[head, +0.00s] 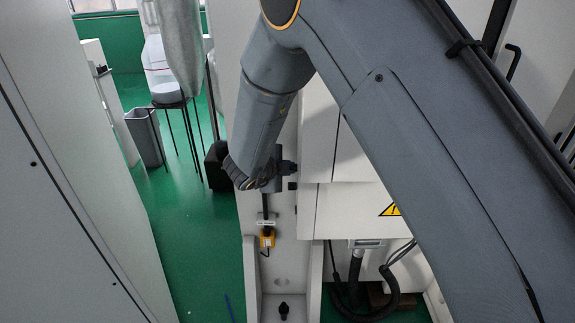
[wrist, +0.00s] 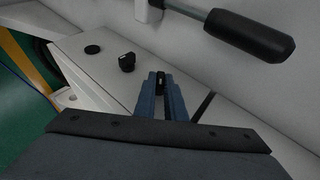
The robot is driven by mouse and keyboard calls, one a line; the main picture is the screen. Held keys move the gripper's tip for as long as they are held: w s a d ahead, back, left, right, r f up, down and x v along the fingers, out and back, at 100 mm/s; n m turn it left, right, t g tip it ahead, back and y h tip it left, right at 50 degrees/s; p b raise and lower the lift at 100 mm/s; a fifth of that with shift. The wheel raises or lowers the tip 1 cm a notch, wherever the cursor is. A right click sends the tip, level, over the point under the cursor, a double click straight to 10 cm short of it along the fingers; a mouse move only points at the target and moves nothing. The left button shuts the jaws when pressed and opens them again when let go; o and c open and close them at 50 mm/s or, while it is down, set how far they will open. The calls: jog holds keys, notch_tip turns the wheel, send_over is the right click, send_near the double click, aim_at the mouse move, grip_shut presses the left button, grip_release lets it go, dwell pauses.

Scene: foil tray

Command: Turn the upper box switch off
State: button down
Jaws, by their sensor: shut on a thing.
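A small black switch knob (wrist: 160,82) sits on the white panel in the wrist view, between the fingertips of my gripper (wrist: 160,88). The blue fingers are closed on it from both sides, so only its top end shows. Its label and pointer direction cannot be read. In the head view my gripper (head: 284,172) reaches the white cabinet, and the knob is hidden there. A second black knob (wrist: 127,62) stands free on the same panel, left of the fingers.
A grey-black lever handle (wrist: 250,35) juts out close to the right of the fingers. Green floor (head: 195,240) is open at left.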

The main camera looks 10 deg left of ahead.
jog(key=shift+w+a+r+n+g+h, duration=0.1)
jog(key=shift+w+n+g+h, duration=0.2)
jog(key=shift+g, duration=1.15)
jog(key=shift+w+r+n+g+h, duration=0.15)
jog(key=shift+n+g, duration=0.2)
jog(key=shift+g, duration=1.05)
jog(key=shift+w+a+r+n+g+h, duration=0.1)
jog(key=shift+w+n+g+h, duration=0.2)
jog(key=shift+g, duration=1.15)
jog(key=shift+s+d+g, duration=0.1)
jog(key=shift+g, duration=0.2)
jog(key=c, duration=1.8)
grip_release()
jog(key=shift+b+v, duration=1.8)
jog(key=shift+v, duration=2.15)
